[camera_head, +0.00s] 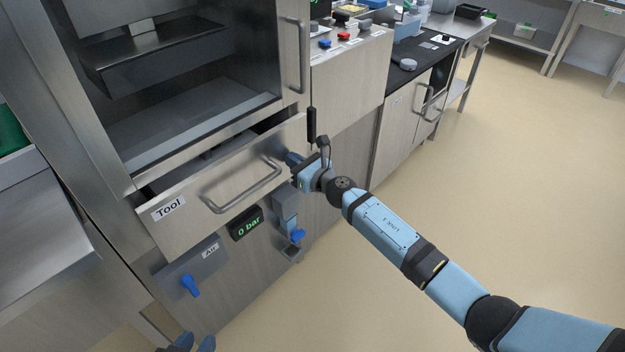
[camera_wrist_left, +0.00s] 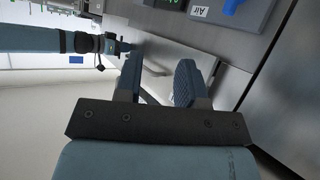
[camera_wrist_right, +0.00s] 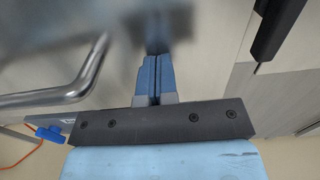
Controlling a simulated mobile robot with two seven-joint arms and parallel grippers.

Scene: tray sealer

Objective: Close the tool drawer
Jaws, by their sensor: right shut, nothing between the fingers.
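The tool drawer's front panel (camera_head: 232,190), labelled "Tool", stands partly out from the cabinet, with a dark gap behind its top edge. Its bar handle (camera_head: 245,190) runs across the front; the handle also shows at left in the right wrist view (camera_wrist_right: 75,88). My right gripper (camera_head: 289,158) is shut and empty, its tips at the right end of the drawer front, right of the handle. In the right wrist view its fingers (camera_wrist_right: 155,75) point at the panel; I cannot tell whether they touch. My left gripper (camera_head: 192,343) is low at the bottom edge, open and empty (camera_wrist_left: 155,82).
Above the drawer is an open chamber (camera_head: 180,110) with a vertical door handle (camera_head: 295,55). Below are a "0 bar" display (camera_head: 246,223), a blue air valve (camera_head: 190,286) and a grey unit (camera_head: 287,205). A steel table (camera_head: 40,225) stands at left. Floor at right is clear.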

